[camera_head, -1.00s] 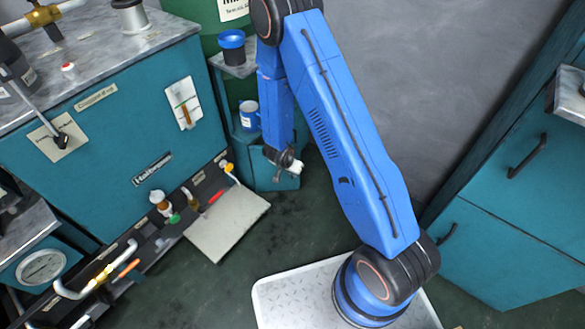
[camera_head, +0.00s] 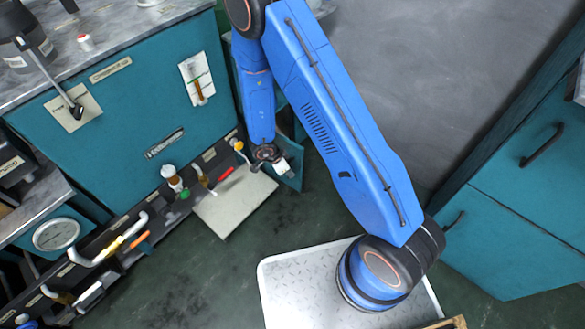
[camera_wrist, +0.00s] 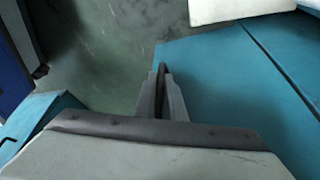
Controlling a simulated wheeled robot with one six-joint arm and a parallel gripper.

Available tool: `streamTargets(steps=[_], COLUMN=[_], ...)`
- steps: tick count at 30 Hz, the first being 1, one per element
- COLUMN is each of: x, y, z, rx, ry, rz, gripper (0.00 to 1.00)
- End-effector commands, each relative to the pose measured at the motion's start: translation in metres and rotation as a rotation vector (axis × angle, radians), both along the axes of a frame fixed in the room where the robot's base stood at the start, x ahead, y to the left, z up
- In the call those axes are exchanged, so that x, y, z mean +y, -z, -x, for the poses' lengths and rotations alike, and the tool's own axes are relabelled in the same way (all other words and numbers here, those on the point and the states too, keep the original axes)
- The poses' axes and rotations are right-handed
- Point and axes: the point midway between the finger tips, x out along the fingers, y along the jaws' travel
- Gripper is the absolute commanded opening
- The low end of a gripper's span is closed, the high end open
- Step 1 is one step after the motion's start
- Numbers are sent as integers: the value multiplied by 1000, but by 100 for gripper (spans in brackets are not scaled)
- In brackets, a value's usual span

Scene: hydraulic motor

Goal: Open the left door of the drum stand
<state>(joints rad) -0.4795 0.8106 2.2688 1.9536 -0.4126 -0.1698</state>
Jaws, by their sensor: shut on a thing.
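The drum stand is teal and mostly hidden behind my blue arm in the head view. A teal panel of it (camera_head: 293,180), which looks like the left door, shows beside my gripper (camera_head: 281,167) and seems to stand at an angle. In the wrist view, my gripper (camera_wrist: 163,80) has its fingers close together beside the edge of a broad teal surface (camera_wrist: 215,85). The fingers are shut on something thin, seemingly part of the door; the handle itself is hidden.
A teal workbench (camera_head: 120,125) stands on the left, with a pale plate (camera_head: 235,205) sticking out low near my gripper. A teal cabinet (camera_head: 530,225) is on the right.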

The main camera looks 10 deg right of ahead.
Motion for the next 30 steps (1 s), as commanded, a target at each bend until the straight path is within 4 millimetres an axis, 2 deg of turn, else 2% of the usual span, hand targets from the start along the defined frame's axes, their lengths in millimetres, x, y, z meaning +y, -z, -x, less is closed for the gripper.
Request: streamTargets(steps=[9, 25, 26, 27, 30], x=[19, 23, 23, 23, 23], y=[0, 0, 0, 0, 0], z=[8, 9, 9, 9, 9], rx=[1, 1, 1, 1, 1], ry=[-3, -3, -3, -3, -2], rz=[-1, -1, -1, -1, -1], gripper=[0, 0, 12, 17, 17])
